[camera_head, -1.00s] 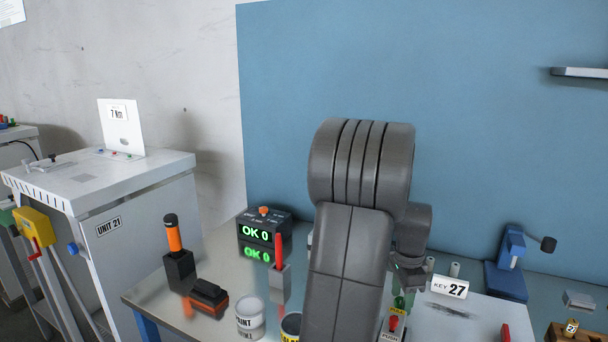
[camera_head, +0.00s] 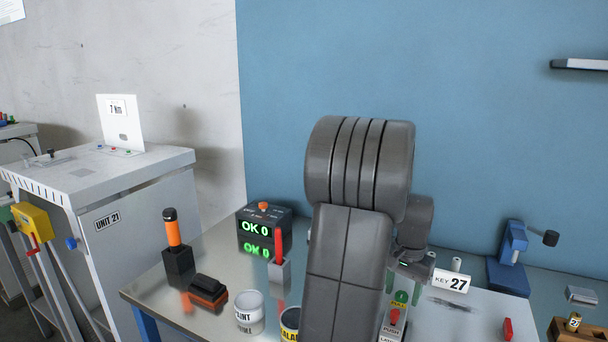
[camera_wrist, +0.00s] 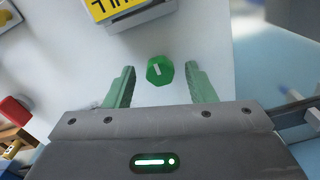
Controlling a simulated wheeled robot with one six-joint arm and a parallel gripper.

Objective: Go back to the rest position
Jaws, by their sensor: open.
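My gripper (camera_wrist: 160,88) is open in the wrist view, its two green fingers apart with nothing held. A green knob or button (camera_wrist: 160,70) with a white mark shows between and a little beyond the fingertips; I cannot tell how far below them it is. In the head view my grey arm stands over the table (camera_head: 210,262) and hides most of my gripper. A green button (camera_head: 401,297) and a red button (camera_head: 394,317) show on a small panel just right of my arm.
A "KEY 27" sign (camera_head: 452,282) and a blue vise-like device (camera_head: 510,262) stand to the right. Left of my arm are a display box reading "OK 0" (camera_head: 265,228), an orange-handled tool (camera_head: 172,228), a black-orange block (camera_head: 208,291) and two cans, one white (camera_head: 249,306).

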